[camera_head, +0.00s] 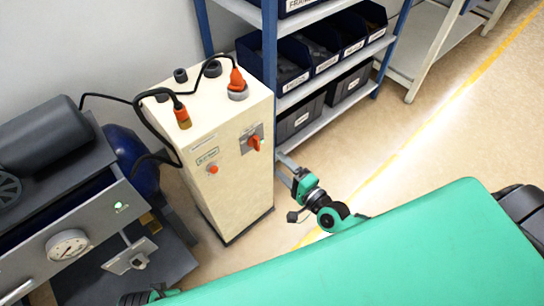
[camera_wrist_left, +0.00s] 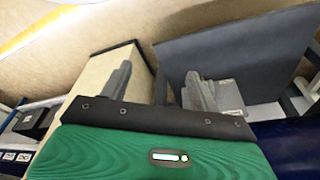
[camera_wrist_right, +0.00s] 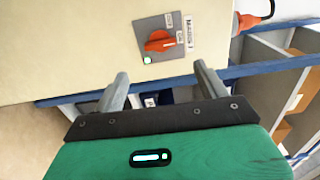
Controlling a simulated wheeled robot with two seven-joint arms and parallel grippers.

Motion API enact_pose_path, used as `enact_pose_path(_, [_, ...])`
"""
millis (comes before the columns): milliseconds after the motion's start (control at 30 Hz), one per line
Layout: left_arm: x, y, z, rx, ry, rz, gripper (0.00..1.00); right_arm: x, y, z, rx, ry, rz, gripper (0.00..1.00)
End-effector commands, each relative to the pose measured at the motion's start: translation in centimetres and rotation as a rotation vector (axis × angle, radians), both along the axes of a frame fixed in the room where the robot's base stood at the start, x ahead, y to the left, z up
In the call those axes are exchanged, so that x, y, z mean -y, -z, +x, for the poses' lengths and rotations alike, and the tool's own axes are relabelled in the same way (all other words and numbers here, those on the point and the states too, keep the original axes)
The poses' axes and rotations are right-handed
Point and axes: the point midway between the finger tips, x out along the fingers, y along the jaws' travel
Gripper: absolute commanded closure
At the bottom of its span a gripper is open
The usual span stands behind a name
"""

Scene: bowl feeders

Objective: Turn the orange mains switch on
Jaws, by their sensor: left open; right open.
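The orange mains switch (camera_head: 255,142) is a knob on a grey plate on the front of the cream cabinet (camera_head: 215,195). In the right wrist view the knob (camera_wrist_right: 158,41) lies roughly sideways, near small labels too blurred to read surely. A bright green spot (camera_wrist_right: 147,60) shows on the plate's corner. My right gripper (camera_head: 286,163) is open and empty, just right of and below the switch in the head view. In the right wrist view the knob is beyond the fingertips, apart from them. My left gripper (camera_wrist_left: 157,75) is open and empty, above the floor-level equipment.
Cables with orange plugs (camera_head: 237,82) run over the cabinet top. A red button (camera_head: 212,169) is left of the switch. A blue shelf rack with bins (camera_head: 285,70) stands behind. A machine with a gauge (camera_head: 68,246) is at left. The floor at right (camera_head: 450,130) is clear.

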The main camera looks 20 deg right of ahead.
Motion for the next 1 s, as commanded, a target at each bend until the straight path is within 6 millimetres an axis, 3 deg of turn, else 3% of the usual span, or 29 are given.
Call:
enact_pose_path(100, [-0.1, -0.6, 0.3, 0.013, 0.001, 0.000, 0.38, 0.6, 0.1, -1.8, -0.002, -0.001, -0.001, 0.25])
enact_pose_path(300, [0.0, -0.8, 0.5, 0.015, 0.000, 0.000, 0.38, 1.1, 0.0, -3.1, 0.001, 0.000, 0.001, 0.25])
enact_pose_path(1000, [0.2, -0.9, 0.8, 0.020, -0.003, -0.006, 0.38, 0.6, 0.2, -3.4, -0.007, -0.017, -0.031, 0.25])
